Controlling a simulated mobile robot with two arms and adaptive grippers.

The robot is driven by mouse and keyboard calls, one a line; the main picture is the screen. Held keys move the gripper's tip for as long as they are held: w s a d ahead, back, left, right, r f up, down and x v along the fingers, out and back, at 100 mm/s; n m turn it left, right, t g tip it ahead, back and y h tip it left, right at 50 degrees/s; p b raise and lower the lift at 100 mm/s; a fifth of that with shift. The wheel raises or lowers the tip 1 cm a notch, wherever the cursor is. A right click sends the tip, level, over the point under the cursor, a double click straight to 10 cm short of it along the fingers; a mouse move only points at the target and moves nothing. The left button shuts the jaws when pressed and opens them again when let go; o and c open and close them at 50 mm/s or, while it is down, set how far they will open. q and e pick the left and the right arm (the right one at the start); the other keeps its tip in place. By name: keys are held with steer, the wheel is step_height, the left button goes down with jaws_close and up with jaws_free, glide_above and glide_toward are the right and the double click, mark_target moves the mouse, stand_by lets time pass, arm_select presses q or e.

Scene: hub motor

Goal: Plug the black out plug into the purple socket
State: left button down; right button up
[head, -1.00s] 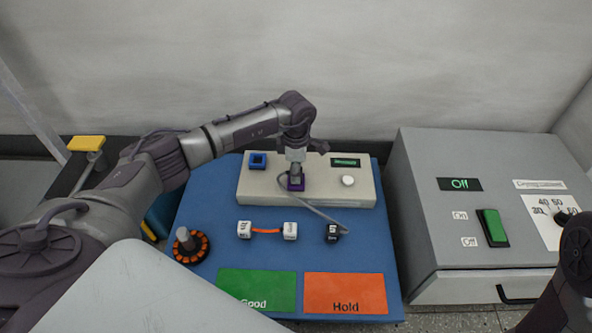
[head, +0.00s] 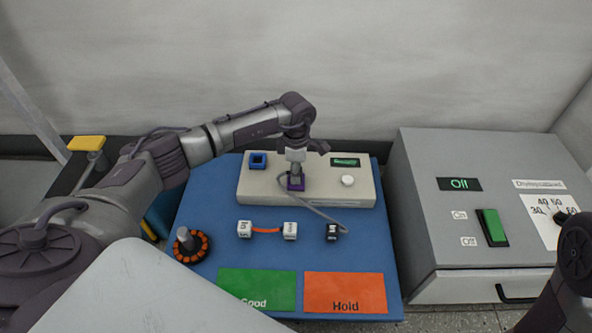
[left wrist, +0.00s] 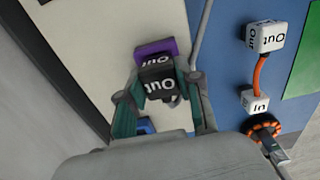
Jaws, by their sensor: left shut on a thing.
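My left gripper (head: 296,165) is over the light control box and points down at the purple socket (head: 296,184). In the left wrist view its fingers (left wrist: 158,88) are shut on the black out plug (left wrist: 157,82), a black cube marked "Out". The plug sits right against the purple socket (left wrist: 155,48) in that view. I cannot tell how deep it is in. In the head view the gripper hides most of the plug. A grey cable runs from there to a black cube plug (head: 332,231) on the blue mat. My right gripper is out of view.
The control box (head: 260,196) also has a blue socket (head: 258,160) and a white button (head: 347,181). White plugs (head: 244,229) joined by an orange cord and a hub motor (head: 190,245) lie on the mat. A grey cabinet (head: 425,220) stands at right.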

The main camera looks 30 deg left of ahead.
arm_select(q)
steer(key=c, duration=0.7)
jaws_free()
steer(key=shift+f, duration=0.1)
step_height(320, 180, up, 12)
